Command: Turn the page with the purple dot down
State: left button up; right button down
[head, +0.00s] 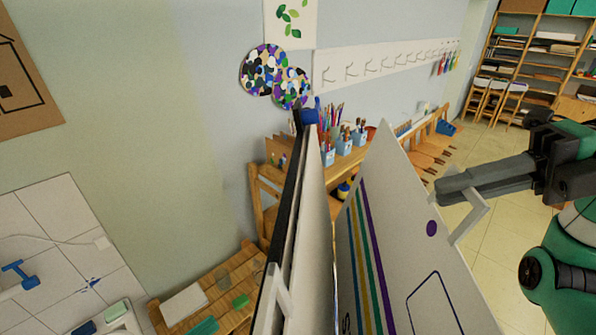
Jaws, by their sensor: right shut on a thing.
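The white page with the purple dot (432,228) stands out to the right of the flip chart, seen at a steep angle. Its face also has yellow, green, blue and purple stripes and a dark outlined shape. A white handle (483,212) sits at its right edge by the dot. My right gripper (455,188) comes in from the right and is shut on this handle. The rest of the chart (313,190) is seen nearly edge-on, with a black backing (289,205) and white sheets. My left gripper is not in view.
A wooden shelf with cups of brushes (343,142) stands behind the chart. A low slatted wooden table (217,290) is at lower left, beside a white tiled sink area (60,220). Open floor (490,235) shows at right, behind my right arm.

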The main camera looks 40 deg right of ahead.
jog(key=shift+a, duration=0.1)
jog(key=s+d+f, duration=0.3)
jog(key=s+d, duration=0.3)
jog(key=shift+s+d, duration=0.15)
jog(key=shift+s, duration=0.15)
dwell(0.5)
jog(key=shift+r, duration=0.1)
jog(key=c, duration=0.9)
grip_release()
